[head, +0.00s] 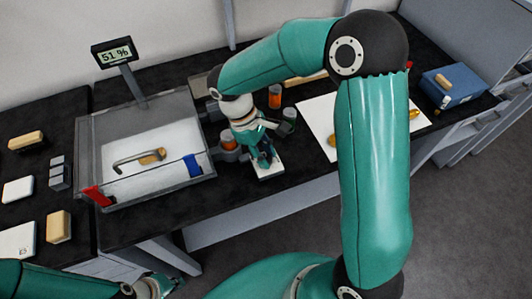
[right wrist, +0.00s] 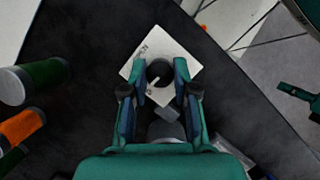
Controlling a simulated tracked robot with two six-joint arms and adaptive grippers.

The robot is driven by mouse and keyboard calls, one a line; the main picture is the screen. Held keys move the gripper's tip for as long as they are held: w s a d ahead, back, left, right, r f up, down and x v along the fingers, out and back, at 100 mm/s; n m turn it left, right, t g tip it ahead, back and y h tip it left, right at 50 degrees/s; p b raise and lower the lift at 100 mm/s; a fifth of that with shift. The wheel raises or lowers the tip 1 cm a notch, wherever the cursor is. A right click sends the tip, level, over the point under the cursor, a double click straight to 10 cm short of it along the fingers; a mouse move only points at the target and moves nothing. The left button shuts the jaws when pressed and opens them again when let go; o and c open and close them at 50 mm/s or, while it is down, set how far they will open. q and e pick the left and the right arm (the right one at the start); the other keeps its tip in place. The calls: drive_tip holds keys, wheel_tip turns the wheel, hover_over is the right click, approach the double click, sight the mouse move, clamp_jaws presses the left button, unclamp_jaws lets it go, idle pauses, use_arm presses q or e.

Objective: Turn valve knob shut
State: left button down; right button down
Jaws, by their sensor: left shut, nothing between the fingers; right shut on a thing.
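The valve knob (right wrist: 160,72) is a dark round knob with a pale pointer line. It sits on a white labelled plate (right wrist: 180,47), which also shows at the bench's front edge in the head view (head: 270,171). My right gripper (right wrist: 160,80) has a finger on each side of the knob and is shut on it. In the head view my right gripper (head: 264,155) is over the plate and hides the knob. My left gripper (head: 165,285) is shut and empty, low at the left, away from the knob.
A clear-walled box (head: 185,125) with a handle and red and blue parts stands left of the plate. A display (head: 114,53) reads 51 %. Orange and green capped jars (head: 275,97) stand close behind my right gripper. A blue box (head: 454,86) is at the right.

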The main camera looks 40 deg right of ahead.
drive_tip(key=shift+w+r+n, duration=0.1)
drive_tip(key=shift+n, duration=0.3)
drive_tip(key=c, duration=0.9)
unclamp_jaws()
drive_tip(key=v, duration=1.1)
drive_tip(key=shift+a+r, duration=0.2)
drive_tip(key=shift+r, duration=0.2)
